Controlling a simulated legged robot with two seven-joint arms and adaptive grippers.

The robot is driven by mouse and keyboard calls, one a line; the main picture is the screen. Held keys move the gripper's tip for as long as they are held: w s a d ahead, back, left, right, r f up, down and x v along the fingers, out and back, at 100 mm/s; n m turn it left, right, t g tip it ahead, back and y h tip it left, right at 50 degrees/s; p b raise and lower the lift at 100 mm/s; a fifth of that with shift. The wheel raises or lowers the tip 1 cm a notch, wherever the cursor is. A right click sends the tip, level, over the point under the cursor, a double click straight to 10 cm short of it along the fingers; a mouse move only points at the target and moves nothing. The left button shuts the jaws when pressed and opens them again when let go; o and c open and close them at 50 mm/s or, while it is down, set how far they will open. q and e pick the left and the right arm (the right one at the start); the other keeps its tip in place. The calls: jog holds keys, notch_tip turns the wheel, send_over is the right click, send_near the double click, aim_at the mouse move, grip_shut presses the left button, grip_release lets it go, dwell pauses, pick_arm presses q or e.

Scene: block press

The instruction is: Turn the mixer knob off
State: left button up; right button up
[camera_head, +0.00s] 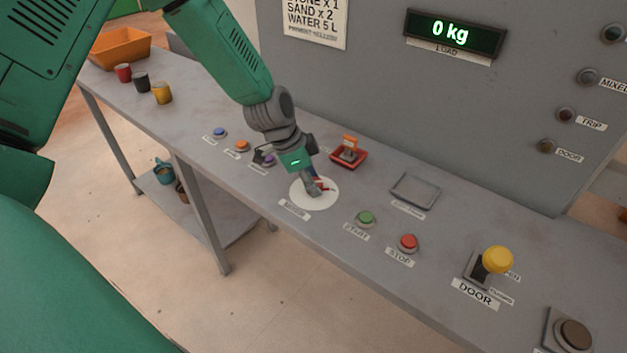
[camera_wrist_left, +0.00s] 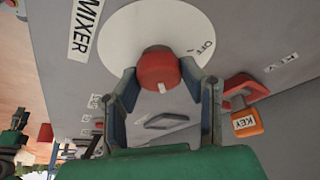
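The mixer knob is red and sits on a white round plate (camera_head: 328,202) on the grey bench; in the head view the knob (camera_head: 325,187) is mostly hidden by my left gripper (camera_head: 313,188). In the left wrist view, the red knob (camera_wrist_left: 158,66) stands between the two fingers of my left gripper (camera_wrist_left: 160,72), one on each side. The gaps are too small to tell whether both fingers touch it. A white mark on the knob faces the palm. The OFF label (camera_wrist_left: 207,47) is to its right on the plate (camera_wrist_left: 122,35). My right gripper is out of view.
Green START (camera_head: 365,219) and red STOP (camera_head: 408,243) buttons and a yellow DOOR lever (camera_head: 497,260) lie to the right. Small buttons (camera_head: 241,146) lie to the left. A grey panel rises behind.

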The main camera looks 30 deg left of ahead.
pick_arm(q)
jog(key=shift+c, duration=1.2)
jog(key=n+p, duration=0.1)
jog(key=n, duration=0.1)
jog(key=n+t+y+p, duration=0.1)
jog(key=n, duration=0.1)
jog(key=shift+r+n+y, duration=0.15)
jog(key=shift+n+y, duration=0.15)
jog(key=n+y+p, duration=0.1)
jog(key=n, duration=0.1)
jog(key=n+p, duration=0.1)
jog(key=n, duration=0.1)
jog(key=shift+w+n+t+y+p, duration=0.1)
jog(key=shift+n+t+y+p, duration=0.2)
jog(key=shift+y+p, duration=0.1)
jog(key=n+y+p, duration=0.1)
jog(key=n+p, duration=0.1)
jog(key=n, duration=0.2)
jog(key=shift+d+y, duration=0.1)
jog(key=shift+y, duration=0.3)
jog(key=shift+w+n+g+y+p, duration=0.1)
jog(key=shift+n+g+y+p, duration=0.2)
jog(key=shift+n+p, duration=0.6)
jog(key=shift+n+g+y+p, duration=0.2)
jog(key=shift+n+y+p, duration=0.2)
jog(key=shift+n, duration=1)
